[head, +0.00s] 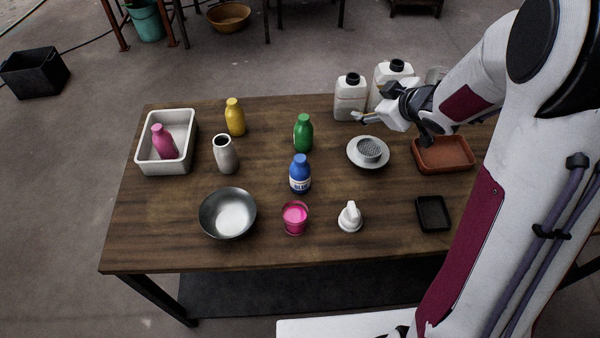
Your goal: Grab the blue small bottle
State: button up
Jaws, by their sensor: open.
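The blue small bottle (300,174) stands upright near the middle of the wooden table, with a blue cap and a pale label band. My gripper (362,117) is up and to the right of it, near the table's far side, in front of the white jugs. It is open, apart from the bottle, and I see nothing between its fingers. The fingertips are small in this view.
A green bottle (303,133) stands just behind the blue one. A pink cup (294,217), white dispenser (350,216) and metal bowl (228,213) stand in front. A white dish with a strainer (368,152) is to the right. White jugs (350,98) stand at the back.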

aim_at(300, 174)
jog(key=s+a+f+n+g+y, duration=0.1)
jog(key=s+a+f+y, duration=0.2)
jog(key=f, duration=0.2)
jog(key=s+a+f+n+g+y, duration=0.1)
jog(key=s+a+f+g+y, duration=0.1)
jog(key=a+f+y, duration=0.1)
jog(key=s+a+f+n+g+y, duration=0.2)
jog(key=s+a+f+y, duration=0.1)
jog(key=f, duration=0.4)
jog(key=shift+s+a+y, duration=0.3)
jog(key=shift+a+y, duration=0.1)
jog(key=shift+a, duration=0.25)
jog(key=shift+s+a+f, duration=0.15)
jog(key=shift+s+a, duration=0.05)
jog(key=shift+s, duration=0.2)
jog(key=shift+a, duration=0.1)
jog(key=shift+x, duration=1.25)
jog(key=shift+r+x, duration=0.15)
jog(key=shift+x, duration=1.15)
jog(key=shift+r+x, duration=0.15)
jog(key=shift+x, duration=1.15)
jog(key=shift+a, duration=0.1)
